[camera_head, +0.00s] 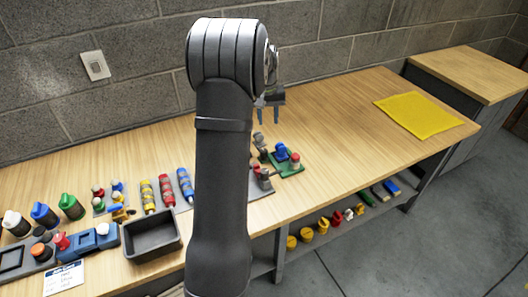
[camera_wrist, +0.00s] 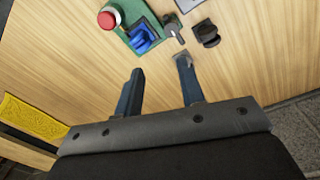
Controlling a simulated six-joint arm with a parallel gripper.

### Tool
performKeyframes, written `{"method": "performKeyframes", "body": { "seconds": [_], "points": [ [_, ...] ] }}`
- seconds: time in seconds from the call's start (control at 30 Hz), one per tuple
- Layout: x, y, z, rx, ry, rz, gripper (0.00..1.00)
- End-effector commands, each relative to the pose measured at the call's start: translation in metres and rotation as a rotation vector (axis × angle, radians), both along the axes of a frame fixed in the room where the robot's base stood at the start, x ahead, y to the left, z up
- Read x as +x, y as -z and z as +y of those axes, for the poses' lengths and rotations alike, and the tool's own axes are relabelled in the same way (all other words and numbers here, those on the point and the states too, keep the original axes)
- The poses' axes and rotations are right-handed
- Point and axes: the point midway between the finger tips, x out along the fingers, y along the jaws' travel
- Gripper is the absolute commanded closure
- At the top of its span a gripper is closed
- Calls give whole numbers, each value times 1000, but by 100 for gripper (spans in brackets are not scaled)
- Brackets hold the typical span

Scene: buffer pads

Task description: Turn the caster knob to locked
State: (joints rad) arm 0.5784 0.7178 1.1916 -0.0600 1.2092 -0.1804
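A green board (camera_head: 286,168) carries a blue part (camera_head: 281,152) and a red button (camera_head: 295,158). Dark grey fittings (camera_head: 262,142) stand beside it, partly hidden by my arm. The wrist view shows the green board (camera_wrist: 122,34), the blue part (camera_wrist: 145,38), a grey fitting with a pale stem (camera_wrist: 173,27) and a black rounded fitting (camera_wrist: 207,33). I cannot tell which of these is the caster knob, or its setting. My gripper (camera_head: 269,115) is above the bench; in the wrist view its fingers (camera_wrist: 160,68) are apart with nothing between them.
A yellow mat (camera_head: 418,114) lies on the bench's right part, with clear wood before it. Red, yellow and blue cylinders (camera_head: 166,191), a dark tray (camera_head: 151,237) and capped bottles (camera_head: 70,207) stand to the left. A brick wall runs behind. Several items sit on the lower shelf (camera_head: 340,218).

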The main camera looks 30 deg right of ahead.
Motion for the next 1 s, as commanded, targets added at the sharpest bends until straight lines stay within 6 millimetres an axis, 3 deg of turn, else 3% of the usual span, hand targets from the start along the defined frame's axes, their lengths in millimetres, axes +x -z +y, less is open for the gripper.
{"method": "performKeyframes", "body": {
  "seconds": [0.2,0.37,0.57,1.0],
  "points": [
    [3,-15,11,57,-195,-5,64],
    [3,-9,13,65,-224,-4,64],
    [3,25,13,67,-222,-1,64],
    [2,120,13,65,-221,-2,64]
  ]
}}
